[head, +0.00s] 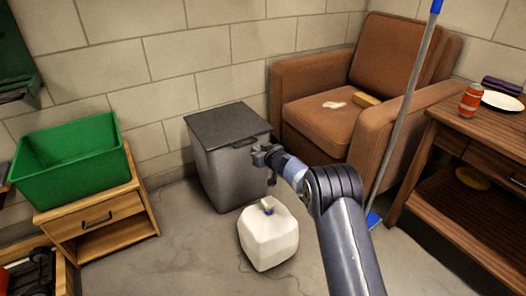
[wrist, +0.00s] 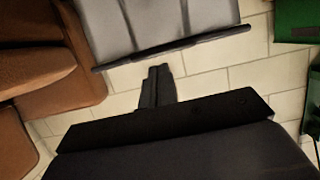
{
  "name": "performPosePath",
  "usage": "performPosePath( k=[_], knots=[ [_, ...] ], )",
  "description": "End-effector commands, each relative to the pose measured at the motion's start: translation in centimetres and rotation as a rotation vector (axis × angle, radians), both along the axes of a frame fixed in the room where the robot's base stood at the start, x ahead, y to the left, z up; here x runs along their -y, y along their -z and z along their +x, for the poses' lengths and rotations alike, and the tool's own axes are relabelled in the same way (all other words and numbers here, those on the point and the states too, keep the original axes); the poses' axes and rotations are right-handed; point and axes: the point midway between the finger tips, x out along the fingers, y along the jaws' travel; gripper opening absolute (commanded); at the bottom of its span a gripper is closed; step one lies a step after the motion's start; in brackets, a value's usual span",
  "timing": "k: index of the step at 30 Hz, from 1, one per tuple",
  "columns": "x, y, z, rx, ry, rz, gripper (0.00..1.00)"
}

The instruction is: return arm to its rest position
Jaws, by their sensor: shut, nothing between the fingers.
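My gripper (head: 268,158) is shut and empty at the end of my outstretched arm in the head view. It shows in front of the dark grey lidded bin (head: 220,165), above the white jug (head: 268,238). In the wrist view my gripper (wrist: 158,72) shows as dark closed fingers at the middle. The grey bin (wrist: 150,20) fills the top of that view, upside down, with its dark lid edge just beyond the fingertips. I cannot tell how far the fingers are from the bin.
A brown armchair (head: 390,60) holds a yellow block. A wooden table (head: 470,125) stands at right with a red can (head: 469,100) and a plate (head: 502,101). A mop (head: 405,110) leans between them. A green crate (head: 70,165) sits on a wooden nightstand (head: 100,215).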

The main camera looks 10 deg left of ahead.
Motion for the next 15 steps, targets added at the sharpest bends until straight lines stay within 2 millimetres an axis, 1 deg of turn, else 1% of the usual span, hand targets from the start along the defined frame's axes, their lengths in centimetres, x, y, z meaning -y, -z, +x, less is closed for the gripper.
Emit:
performPosePath(
  k=[1, 7, 15],
  knots=[
    [0.5, -0.5, -0.4, 0.002, 0.001, 0.003, 0.00],
    [1.8, -1.8, -1.8, 0.010, 0.001, 0.007, 0.00],
    [2.7, -2.4, -2.6, 0.015, 0.002, 0.009, 0.00]
  ],
)
